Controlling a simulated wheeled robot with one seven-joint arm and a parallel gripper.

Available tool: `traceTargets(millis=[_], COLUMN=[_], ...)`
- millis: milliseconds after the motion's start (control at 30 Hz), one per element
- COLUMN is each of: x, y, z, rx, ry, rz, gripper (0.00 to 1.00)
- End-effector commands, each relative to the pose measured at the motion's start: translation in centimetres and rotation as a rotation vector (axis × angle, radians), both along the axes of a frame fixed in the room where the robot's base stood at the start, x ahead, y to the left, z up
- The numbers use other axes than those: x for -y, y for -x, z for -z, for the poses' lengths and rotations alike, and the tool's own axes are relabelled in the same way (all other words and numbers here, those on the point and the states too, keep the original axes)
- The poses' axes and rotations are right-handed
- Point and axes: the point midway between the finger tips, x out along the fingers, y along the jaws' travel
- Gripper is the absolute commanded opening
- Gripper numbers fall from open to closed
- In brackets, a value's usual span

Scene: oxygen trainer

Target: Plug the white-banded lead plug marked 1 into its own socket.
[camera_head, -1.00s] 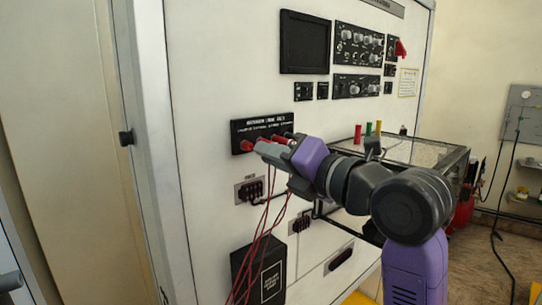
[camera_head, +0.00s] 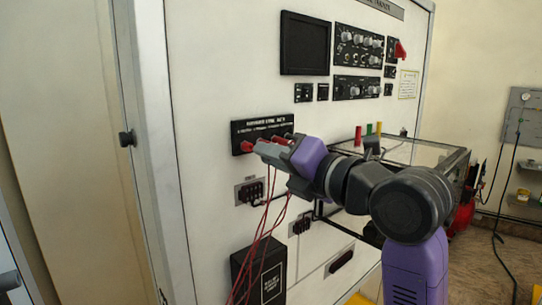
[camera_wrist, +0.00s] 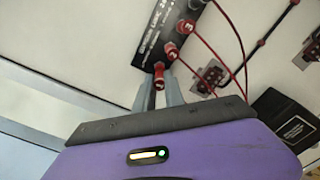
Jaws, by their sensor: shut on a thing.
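The black socket panel (camera_head: 262,130) is on the upright white board, with white lettering and a row of red plugs or sockets. My gripper (camera_wrist: 159,92) is at the panel's left end in the head view, its two grey fingers on either side of a red plug (camera_wrist: 159,75). The fingers are shut on this plug. Its front end is close to the panel, and I cannot tell whether it is seated. Its white band and number are too small to read. Beside it in the wrist view are red plugs marked 2 (camera_wrist: 170,51) and 3 (camera_wrist: 185,27).
Red leads (camera_head: 262,245) hang below my gripper, past a small lower connector (camera_head: 250,191) and a black box (camera_head: 258,272). A glass-topped case (camera_head: 425,153) with coloured posts stands to the right, beyond my arm.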

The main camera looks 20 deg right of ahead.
Motion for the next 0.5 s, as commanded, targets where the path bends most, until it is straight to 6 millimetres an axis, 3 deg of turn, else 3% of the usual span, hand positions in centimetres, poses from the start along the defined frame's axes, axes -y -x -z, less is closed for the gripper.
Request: traceTargets(millis=[500], x=[-0.32], y=[-0.90], z=[0.00], rx=[0.001], ry=[0.000], rz=[-0.001], gripper=[0.00])
